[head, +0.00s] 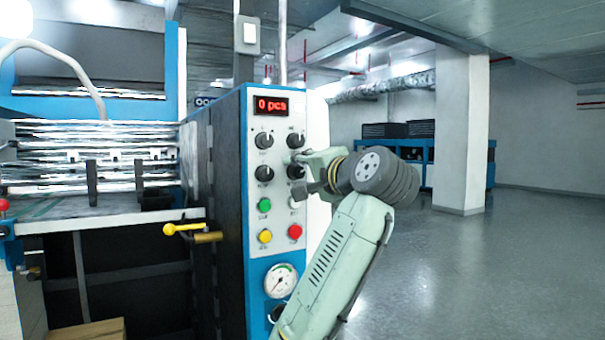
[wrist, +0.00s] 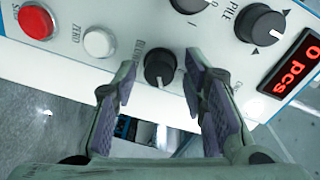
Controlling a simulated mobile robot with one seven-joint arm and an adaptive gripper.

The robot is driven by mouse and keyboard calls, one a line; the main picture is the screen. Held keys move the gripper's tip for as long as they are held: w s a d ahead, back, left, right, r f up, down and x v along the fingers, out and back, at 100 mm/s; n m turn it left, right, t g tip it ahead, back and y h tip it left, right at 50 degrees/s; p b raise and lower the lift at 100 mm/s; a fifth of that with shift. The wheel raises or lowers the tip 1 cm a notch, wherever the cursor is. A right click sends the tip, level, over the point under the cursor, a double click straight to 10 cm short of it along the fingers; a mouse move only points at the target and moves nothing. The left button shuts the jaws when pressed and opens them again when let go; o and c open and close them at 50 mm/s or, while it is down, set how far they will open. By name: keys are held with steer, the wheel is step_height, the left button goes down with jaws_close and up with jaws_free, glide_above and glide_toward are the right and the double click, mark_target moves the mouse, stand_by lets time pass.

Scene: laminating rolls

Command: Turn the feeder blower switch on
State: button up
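The blower switch is a black round knob (wrist: 158,68) beside a partly readable "BLOWE" label on the white panel. A pale mark shows on its lower side in the wrist view. In the head view the knob (head: 294,171) is partly hidden by my gripper (head: 306,172). In the wrist view my gripper (wrist: 158,72) is open, with one purple-padded finger on each side of the knob. Gaps show between the knob and both pads. I cannot tell how far the fingertips are from the panel.
The control panel (head: 317,130) also carries a red display (head: 271,105), other black knobs (head: 264,139), a white button (wrist: 100,42) and a red button (head: 295,231). A gauge (head: 281,281) sits below. Open floor (head: 480,270) lies to the right.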

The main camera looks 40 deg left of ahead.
stand_by(0.3)
steer(key=v, duration=1.2)
steer(key=shift+f, duration=0.1)
